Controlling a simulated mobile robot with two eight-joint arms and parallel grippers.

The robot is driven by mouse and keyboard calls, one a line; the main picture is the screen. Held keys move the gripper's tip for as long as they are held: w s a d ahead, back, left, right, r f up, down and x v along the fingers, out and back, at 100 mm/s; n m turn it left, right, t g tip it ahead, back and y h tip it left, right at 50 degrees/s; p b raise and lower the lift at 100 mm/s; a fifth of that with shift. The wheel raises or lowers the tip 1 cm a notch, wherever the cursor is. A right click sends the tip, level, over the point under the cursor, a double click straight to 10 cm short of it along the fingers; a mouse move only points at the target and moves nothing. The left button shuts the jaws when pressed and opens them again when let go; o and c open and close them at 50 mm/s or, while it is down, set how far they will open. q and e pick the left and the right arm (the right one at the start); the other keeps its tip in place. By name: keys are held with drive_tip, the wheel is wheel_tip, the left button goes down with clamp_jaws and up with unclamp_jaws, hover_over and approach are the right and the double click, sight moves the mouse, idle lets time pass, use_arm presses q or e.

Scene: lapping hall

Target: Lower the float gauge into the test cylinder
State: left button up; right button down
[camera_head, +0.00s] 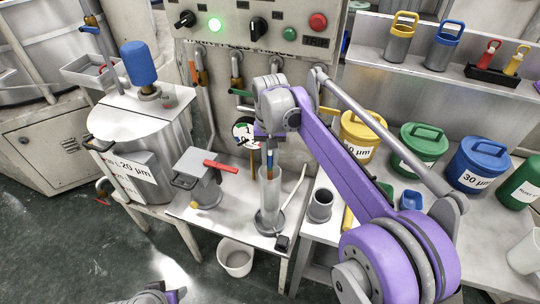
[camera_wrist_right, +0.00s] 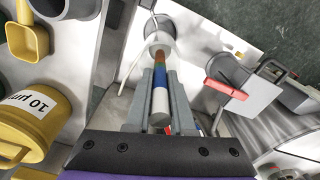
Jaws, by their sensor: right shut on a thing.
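The float gauge (camera_wrist_right: 159,79), a slim rod with blue, green and orange-brown bands and a pale end, is between the two grey fingers of my right gripper (camera_wrist_right: 160,100), which is shut on it. In the head view the gauge (camera_head: 270,158) hangs about upright below my right gripper (camera_head: 268,136). The clear test cylinder (camera_head: 270,195) stands upright directly under it on a round base. The gauge's lower end is at the cylinder's mouth; I cannot tell if it is inside. My left gripper is not in view; only a bit of my left arm shows at the bottom edge.
The cylinder stands on a white bench (camera_head: 228,213) beside a grey device with a red handle (camera_head: 221,167). A round dial (camera_head: 245,132) is close behind the gripper. A grey cup (camera_head: 320,205) and yellow, green and blue pots (camera_head: 361,134) stand right.

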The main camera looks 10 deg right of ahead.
sight(270, 178)
drive_tip(key=shift+f+b, duration=1.1)
drive_tip(key=shift+f, duration=1.1)
drive_tip(key=shift+f+b, duration=1.35)
drive_tip(key=shift+f, duration=1.15)
drive_tip(key=c, duration=0.7)
unclamp_jaws()
wheel_tip(270, 178, up, 11)
drive_tip(key=shift+f+p, duration=0.1)
drive_tip(key=shift+p, duration=0.75)
drive_tip(key=shift+s+d+r, duration=0.1)
drive_tip(key=shift+s+r, duration=0.1)
drive_tip(key=shift+s, duration=0.1)
drive_tip(key=s+d+r+n+t+p, duration=0.1)
drive_tip(key=s+d+p, duration=0.1)
drive_tip(key=s, duration=0.4)
drive_tip(key=s+d+r+t+p, duration=0.1)
drive_tip(key=s+d+t+p, duration=0.15)
drive_tip(key=s, duration=0.35)
drive_tip(key=s+f+t+p, duration=0.1)
drive_tip(key=s+f+p, duration=0.1)
drive_tip(key=s, duration=0.5)
drive_tip(key=s+d+f+n+t+p, duration=0.1)
drive_tip(key=s+f+p, duration=0.1)
drive_tip(key=s+f, duration=0.2)
drive_tip(key=s, duration=0.3)
drive_tip(key=shift+s+d+f+n+p, duration=0.2)
drive_tip(key=shift+d+n+p, duration=0.05)
drive_tip(key=shift+n+p, duration=0.05)
